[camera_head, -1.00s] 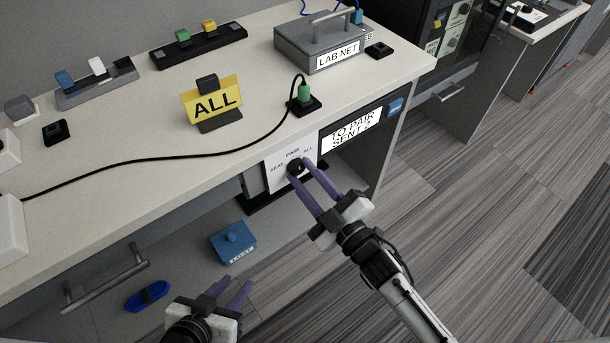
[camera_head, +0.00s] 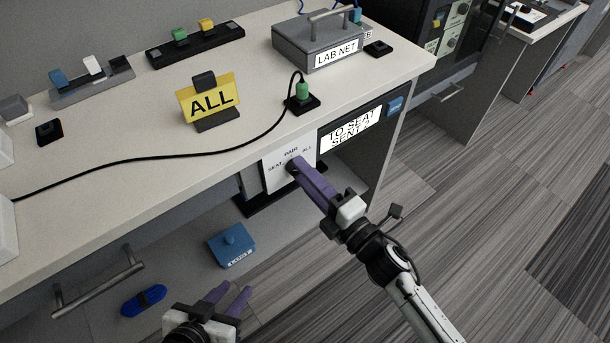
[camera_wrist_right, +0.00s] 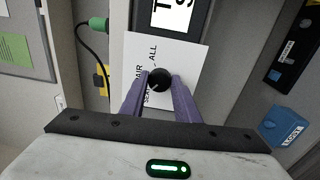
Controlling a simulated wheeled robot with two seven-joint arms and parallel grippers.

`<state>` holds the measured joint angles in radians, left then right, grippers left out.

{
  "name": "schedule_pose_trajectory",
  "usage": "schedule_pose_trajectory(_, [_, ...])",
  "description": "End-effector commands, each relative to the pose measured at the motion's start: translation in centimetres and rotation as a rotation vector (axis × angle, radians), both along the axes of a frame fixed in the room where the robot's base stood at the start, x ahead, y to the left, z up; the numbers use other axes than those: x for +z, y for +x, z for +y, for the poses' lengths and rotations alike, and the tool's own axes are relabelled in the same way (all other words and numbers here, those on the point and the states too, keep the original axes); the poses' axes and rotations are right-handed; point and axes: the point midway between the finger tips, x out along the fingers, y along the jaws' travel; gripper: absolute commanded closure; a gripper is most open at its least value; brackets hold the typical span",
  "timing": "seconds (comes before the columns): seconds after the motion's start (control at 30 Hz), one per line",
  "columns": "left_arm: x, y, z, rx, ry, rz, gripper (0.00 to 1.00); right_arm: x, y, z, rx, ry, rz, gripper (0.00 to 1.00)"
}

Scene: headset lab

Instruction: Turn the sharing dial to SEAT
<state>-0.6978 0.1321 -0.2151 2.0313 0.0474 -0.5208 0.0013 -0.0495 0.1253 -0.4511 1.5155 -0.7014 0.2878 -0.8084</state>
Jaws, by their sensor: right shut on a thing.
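The sharing dial (camera_wrist_right: 159,79) is a round black knob on a white plate (camera_wrist_right: 190,58) marked SEAT, PAIR and ALL. In the head view the plate (camera_head: 273,180) is on the front of the desk, and my fingers mostly cover the knob. My right gripper (camera_head: 293,165) is shut on the dial; in the right wrist view its purple fingers (camera_wrist_right: 159,84) lie on either side of it. The screen (camera_head: 350,130) beside the plate reads "TO SEAT" on its top line. My left gripper (camera_head: 236,289) is open and empty, low and away from the dial.
A yellow ALL sign (camera_head: 210,101), a green plug (camera_head: 302,91) with a black cable and a grey LAB NET box (camera_head: 318,45) stand on the desktop. A blue box (camera_head: 231,247) and a blue strap (camera_head: 143,300) lie below. Floor at right is clear.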

Motion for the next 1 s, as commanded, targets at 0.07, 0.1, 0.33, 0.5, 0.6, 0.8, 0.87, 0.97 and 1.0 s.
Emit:
schedule_pose_trajectory(0.07, [-0.07,0.1,0.03,0.0,0.0,-0.003,0.69,-0.17,-0.05,-0.05,0.0,-0.035,-0.022,0.94])
schedule_pose_trajectory(0.1, [-0.08,0.14,0.04,-0.001,0.001,-0.003,0.69,-0.15,-0.06,-0.05,0.0,-0.05,-0.034,0.94])
schedule_pose_trajectory(0.33, [-0.23,0.18,0.08,-0.002,0.001,-0.005,0.69,-0.09,-0.05,-0.04,0.001,-0.105,-0.073,0.94])
schedule_pose_trajectory(0.5, [-0.27,0.17,0.1,-0.002,0.001,-0.004,0.69,-0.08,-0.05,-0.04,0.001,-0.12,-0.083,0.94])
schedule_pose_trajectory(0.6, [-0.29,0.16,0.11,-0.001,0.002,-0.003,0.69,-0.07,-0.05,-0.04,0.001,-0.123,-0.085,0.94])
schedule_pose_trajectory(0.8, [-0.35,0.12,0.12,-0.001,0.003,-0.002,0.69,-0.07,-0.05,-0.04,0.001,-0.123,-0.085,0.94])
schedule_pose_trajectory(0.87, [-0.39,0.1,0.14,-0.001,0.003,-0.001,0.69,-0.08,-0.05,-0.04,0.001,-0.123,-0.085,0.94])
schedule_pose_trajectory(0.97, [-0.43,0.08,0.14,-0.001,0.003,0.0,0.69,-0.06,-0.04,-0.04,0.001,-0.121,-0.085,0.55])
schedule_pose_trajectory(1.0, [-0.44,0.07,0.14,-0.001,0.003,0.0,0.69,-0.05,-0.04,-0.03,0.001,-0.12,-0.085,0.53])
